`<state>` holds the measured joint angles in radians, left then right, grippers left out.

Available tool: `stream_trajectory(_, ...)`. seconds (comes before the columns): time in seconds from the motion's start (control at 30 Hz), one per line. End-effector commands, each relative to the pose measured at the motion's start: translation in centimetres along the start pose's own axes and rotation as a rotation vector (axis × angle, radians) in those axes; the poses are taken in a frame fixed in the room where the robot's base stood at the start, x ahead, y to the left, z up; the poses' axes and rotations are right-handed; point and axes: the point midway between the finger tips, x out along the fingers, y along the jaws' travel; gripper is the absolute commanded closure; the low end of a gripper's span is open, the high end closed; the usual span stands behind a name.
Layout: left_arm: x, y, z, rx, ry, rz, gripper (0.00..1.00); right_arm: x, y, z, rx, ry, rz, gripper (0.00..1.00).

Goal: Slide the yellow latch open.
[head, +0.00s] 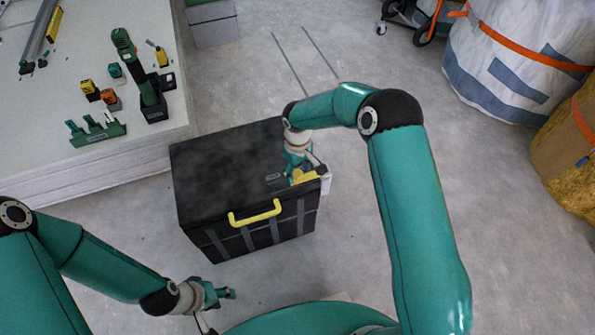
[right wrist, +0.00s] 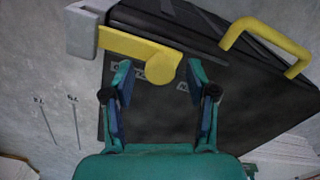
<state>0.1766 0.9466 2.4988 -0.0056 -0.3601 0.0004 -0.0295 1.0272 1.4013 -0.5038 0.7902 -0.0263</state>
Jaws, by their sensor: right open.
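The yellow latch (head: 305,177) lies at the right end of the top of a black case (head: 225,170). In the right wrist view the latch (right wrist: 135,48) is a bar with a round end, and its far end meets a grey block (right wrist: 82,32). My right gripper (head: 298,180) is over the case beside the latch. In the right wrist view the right gripper (right wrist: 160,82) is open, with the latch's round end near and between its fingertips; contact cannot be told. My left gripper (head: 222,294) is low in front of the case, away from it; its finger gap is unclear.
A yellow handle (head: 254,213) is on the case's front edge. A pale stack of panels (head: 60,170) with tools on it stands at the left. A white bag (head: 510,60) and a brown sack (head: 570,140) stand at the right. The floor right of the case is clear.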

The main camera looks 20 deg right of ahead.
Motion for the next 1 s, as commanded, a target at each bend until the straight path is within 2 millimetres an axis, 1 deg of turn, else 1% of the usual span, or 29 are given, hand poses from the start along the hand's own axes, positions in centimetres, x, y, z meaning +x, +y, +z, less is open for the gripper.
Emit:
stream_trajectory(0.1, 0.05, -0.02, 0.0, 0.0, 0.0, 0.0, 0.6, 0.33, 0.01, -0.01, 0.0, 0.001, 0.0, 0.43)
stream_trajectory(0.3, 0.04, -0.01, 0.0, 0.0, 0.0, 0.0, 0.6, 0.31, 0.02, 0.0, 0.001, 0.001, 0.0, 0.43)
stream_trajectory(0.33, 0.04, -0.01, 0.0, 0.0, 0.0, 0.0, 0.6, 0.3, 0.02, 0.0, 0.001, 0.001, 0.0, 0.44)
stream_trajectory(0.67, 0.04, -0.01, 0.0, 0.0, 0.0, 0.0, 0.6, 0.28, 0.03, 0.03, 0.001, 0.0, 0.0, 0.99)
stream_trajectory(0.9, 0.06, -0.02, 0.0, 0.0, 0.0, 0.0, 0.6, 0.29, 0.0, 0.02, 0.001, 0.0, 0.0, 1.0)
stream_trajectory(1.0, 0.31, -0.11, 0.0, 0.0, 0.0, 0.0, 0.6, 0.38, -0.76, -0.31, -0.002, 0.001, 0.0, 1.0)
